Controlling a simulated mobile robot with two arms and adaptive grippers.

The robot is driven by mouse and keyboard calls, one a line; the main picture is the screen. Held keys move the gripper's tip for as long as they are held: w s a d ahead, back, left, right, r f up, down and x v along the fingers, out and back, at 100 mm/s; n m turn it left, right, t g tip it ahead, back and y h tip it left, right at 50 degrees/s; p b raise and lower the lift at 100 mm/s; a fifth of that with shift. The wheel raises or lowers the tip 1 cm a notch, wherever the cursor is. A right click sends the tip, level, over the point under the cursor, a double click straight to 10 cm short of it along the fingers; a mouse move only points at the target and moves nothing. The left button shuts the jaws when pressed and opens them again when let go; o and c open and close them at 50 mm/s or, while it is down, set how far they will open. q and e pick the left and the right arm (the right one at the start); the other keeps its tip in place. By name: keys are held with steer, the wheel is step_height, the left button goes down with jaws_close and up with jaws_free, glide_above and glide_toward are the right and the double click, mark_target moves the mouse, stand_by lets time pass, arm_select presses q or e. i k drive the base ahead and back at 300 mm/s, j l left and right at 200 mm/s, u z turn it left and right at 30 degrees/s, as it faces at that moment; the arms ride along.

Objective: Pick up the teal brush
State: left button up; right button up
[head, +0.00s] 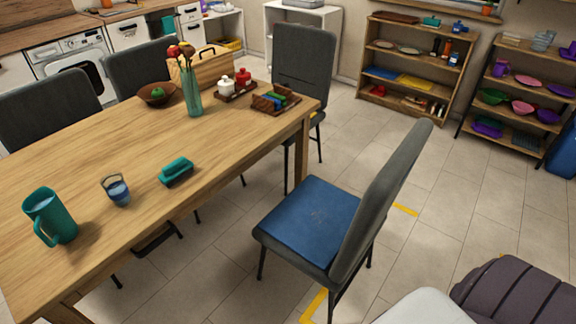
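The teal brush (176,171) lies on the wooden dining table (60,160), near its front edge. It has a raised handle on top and a dark underside. A small blue-grey cup with a handle (116,190) stands to its left, apart from it. A larger teal mug (50,217) stands further left near the table edge. Neither of my grippers shows in the head view.
A chair with a blue seat (312,220) stands right of the table. A teal vase (191,92), a bowl (157,97) and a dark tray (274,107) are further back on the table. Shelves (408,62) line the far wall.

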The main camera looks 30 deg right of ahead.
mark_target(178, 170)
steer(key=i+j+u, duration=0.1)
steer(key=i+u, duration=0.15)
steer(key=i, duration=0.25)
steer(key=i+u, duration=0.25)
steer(key=i, duration=0.3)
